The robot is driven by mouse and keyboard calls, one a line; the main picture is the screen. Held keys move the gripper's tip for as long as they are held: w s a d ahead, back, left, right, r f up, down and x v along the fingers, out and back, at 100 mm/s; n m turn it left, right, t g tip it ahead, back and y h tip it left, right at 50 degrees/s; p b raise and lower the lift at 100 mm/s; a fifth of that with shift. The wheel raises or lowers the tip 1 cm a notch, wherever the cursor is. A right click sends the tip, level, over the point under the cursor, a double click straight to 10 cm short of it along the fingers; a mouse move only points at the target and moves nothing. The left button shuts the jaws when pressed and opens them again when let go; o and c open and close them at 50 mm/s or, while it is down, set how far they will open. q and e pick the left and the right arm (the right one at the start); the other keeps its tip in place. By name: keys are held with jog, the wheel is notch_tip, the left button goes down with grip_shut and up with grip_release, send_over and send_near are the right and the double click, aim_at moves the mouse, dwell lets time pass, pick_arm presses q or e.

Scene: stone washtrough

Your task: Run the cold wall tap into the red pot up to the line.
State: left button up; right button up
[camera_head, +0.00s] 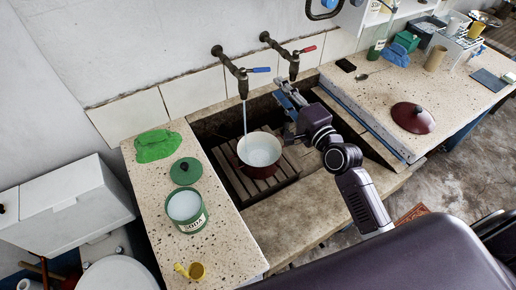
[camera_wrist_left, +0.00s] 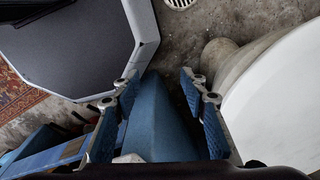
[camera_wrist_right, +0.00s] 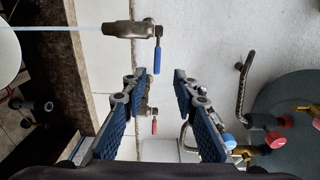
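The red pot (camera_head: 241,160) stands on a slatted rack in the trough, with pale water inside. I cannot make out a line in it. The blue-handled wall tap (camera_head: 238,73) is above it, and a thin stream (camera_head: 244,118) falls from its spout into the pot. Its blue lever (camera_wrist_right: 157,60) sticks out sideways. The red-handled tap (camera_head: 293,66) beside it shows no stream. My right gripper (camera_head: 283,92) is open and empty, right of the stream near the taps; its fingers (camera_wrist_right: 156,78) are apart. My left gripper (camera_wrist_left: 160,80) is open and empty, low beside the white toilet bowl (camera_wrist_left: 285,105).
A green tub (camera_head: 187,212), its lid (camera_head: 186,171), a green cloth (camera_head: 157,145) and a yellow cup (camera_head: 196,271) are on the left ledge. A dark red lid (camera_head: 413,117) lies on the right counter. My right arm crosses the trough's right side.

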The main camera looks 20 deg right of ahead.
aim_at(263, 71)
dwell(0.5)
jog(key=w+m, duration=0.1)
jog(key=m, duration=1.1)
jog(key=w+m+b, duration=0.1)
jog(key=w+m, duration=0.1)
jog(key=m, duration=1)
jog(key=w+m, duration=0.2)
jog(key=m, duration=0.9)
jog(key=shift+w+a+f+m+b, duration=0.15)
jog(key=shift+a+m+b, duration=0.1)
jog(key=shift+m+b, duration=0.15)
jog(key=shift+w+a+p, duration=0.2)
jog(key=shift+w+p, duration=0.05)
jog(key=shift+w, duration=0.85)
jog(key=shift+w+a+p, duration=0.2)
jog(key=shift+w, duration=0.85)
jog(key=shift+w+a+p, duration=0.2)
jog(key=shift+w+p, duration=0.05)
jog(key=shift+w, duration=0.85)
